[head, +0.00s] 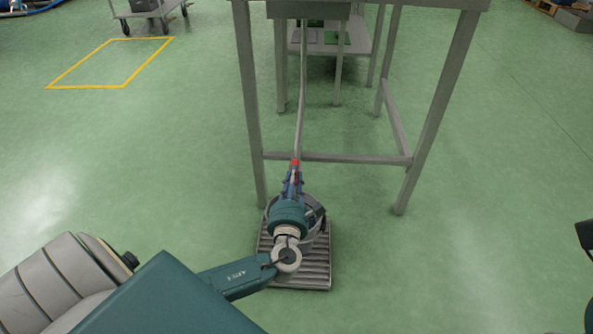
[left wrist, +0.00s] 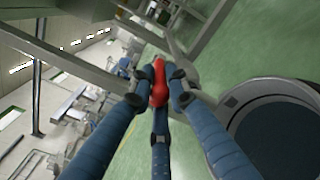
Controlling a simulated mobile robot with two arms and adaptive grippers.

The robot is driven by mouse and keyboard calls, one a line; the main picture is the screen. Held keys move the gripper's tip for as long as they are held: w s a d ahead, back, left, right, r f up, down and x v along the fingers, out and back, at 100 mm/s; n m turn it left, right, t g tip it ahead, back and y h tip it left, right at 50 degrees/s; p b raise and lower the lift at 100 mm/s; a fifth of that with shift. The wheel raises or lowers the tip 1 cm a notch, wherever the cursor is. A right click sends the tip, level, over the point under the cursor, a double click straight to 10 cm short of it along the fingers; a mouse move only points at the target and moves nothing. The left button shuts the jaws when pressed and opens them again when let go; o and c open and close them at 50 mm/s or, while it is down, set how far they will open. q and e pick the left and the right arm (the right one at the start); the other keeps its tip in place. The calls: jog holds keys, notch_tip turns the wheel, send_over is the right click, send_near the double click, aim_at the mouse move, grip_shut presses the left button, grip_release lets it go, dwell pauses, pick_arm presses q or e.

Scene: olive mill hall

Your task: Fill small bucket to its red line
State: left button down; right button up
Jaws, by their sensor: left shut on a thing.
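My left gripper (head: 294,178) reaches down below the steel stand and is shut on a small red handle (head: 295,163) at the lower end of a grey pipe. In the left wrist view the blue fingers close around the red handle (left wrist: 159,88). The small bucket (head: 319,222) stands on a slatted grate, mostly hidden behind my gripper and wrist. In the left wrist view the bucket (left wrist: 235,103) is a dark round opening at the right. Its red line and the level inside cannot be made out, and no flow is discernible.
The grate (head: 312,274) lies on the green floor by the legs of the steel stand (head: 437,105). A low crossbar (head: 345,158) runs behind the bucket. A yellow floor outline (head: 88,87) and a wheeled cart (head: 148,10) are at the far left.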

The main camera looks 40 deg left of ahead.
pick_arm(q)
jog(key=shift+a, duration=0.1)
jog(key=c, duration=1.7)
grip_release()
jog(key=v, duration=1.2)
jog(key=shift+s, duration=0.1)
